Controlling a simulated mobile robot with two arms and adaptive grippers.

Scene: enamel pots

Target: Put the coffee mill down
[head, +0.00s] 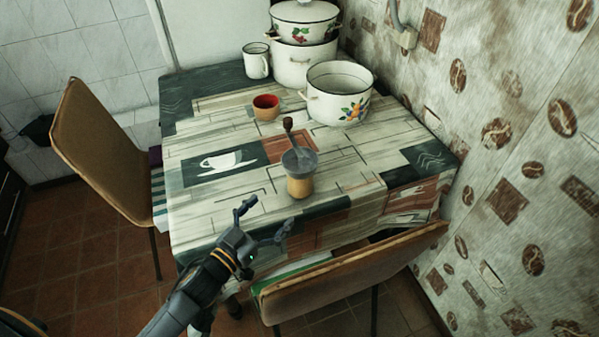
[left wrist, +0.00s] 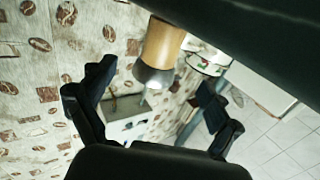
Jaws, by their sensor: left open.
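The coffee mill (head: 300,186) has a wooden body, a grey metal top and a crank with a dark knob. It stands upright on the cloth-covered table (head: 225,205), near the front edge. My left gripper (head: 264,218) is open and empty, in front of the mill and to its left, apart from it. My right gripper is not in view.
A red cup (head: 266,112), a white mug (head: 256,66), an open enamel pot (head: 338,108) and a stack of pots (head: 303,65) stand towards the back of the table. Chairs stand at the left (head: 105,150) and front (head: 350,272). The table left of the mill is clear.

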